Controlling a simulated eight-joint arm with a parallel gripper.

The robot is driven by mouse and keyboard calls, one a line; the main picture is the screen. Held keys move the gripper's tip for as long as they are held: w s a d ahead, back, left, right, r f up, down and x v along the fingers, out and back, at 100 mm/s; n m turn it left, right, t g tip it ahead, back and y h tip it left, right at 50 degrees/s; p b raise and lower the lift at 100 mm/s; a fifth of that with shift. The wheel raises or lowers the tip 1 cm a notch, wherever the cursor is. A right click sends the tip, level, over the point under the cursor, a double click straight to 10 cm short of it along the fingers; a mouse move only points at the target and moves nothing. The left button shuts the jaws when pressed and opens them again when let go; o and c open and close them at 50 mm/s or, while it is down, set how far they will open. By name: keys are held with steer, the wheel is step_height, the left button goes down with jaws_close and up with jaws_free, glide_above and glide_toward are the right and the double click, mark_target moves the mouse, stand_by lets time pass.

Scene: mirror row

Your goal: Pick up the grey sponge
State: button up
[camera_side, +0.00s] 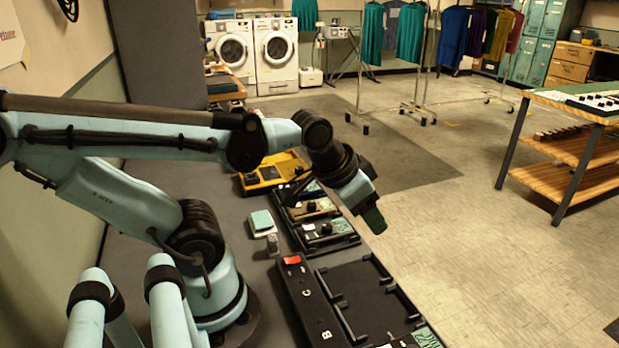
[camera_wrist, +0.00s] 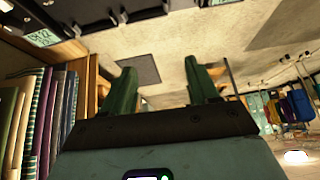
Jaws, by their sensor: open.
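My gripper (camera_side: 374,220) hangs over the right edge of the dark bench, with its green fingers pointing down and right. In the wrist view my gripper (camera_wrist: 162,82) shows two green fingers spread apart, with nothing between them. I cannot make out a grey sponge for certain in either view. A small grey object (camera_side: 272,244), too small to identify, stands on the bench left of the trays. A teal and white block (camera_side: 262,222) lies just behind it, apart from my gripper.
A black tray (camera_side: 336,238) with small items sits on the bench, and an empty black frame (camera_side: 322,292) lies nearer. A yellow tray (camera_side: 262,180) is at the back. A wooden shelf table (camera_side: 560,158) stands right, across open floor.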

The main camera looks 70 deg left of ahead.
steer(key=s+a+g+y, duration=0.1)
steer(key=s+a+g, duration=0.2)
steer(key=s+a, duration=0.4)
steer(key=g+h, duration=0.1)
steer(key=g, duration=0.2)
glide_toward(272, 237)
steer(key=shift+w+a+f, duration=0.1)
steer(key=shift+f, duration=2.55)
steer(key=shift+w+a+f, duration=0.1)
steer(key=shift+f, duration=2.55)
steer(key=shift+c, duration=0.4)
steer(key=c, duration=1)
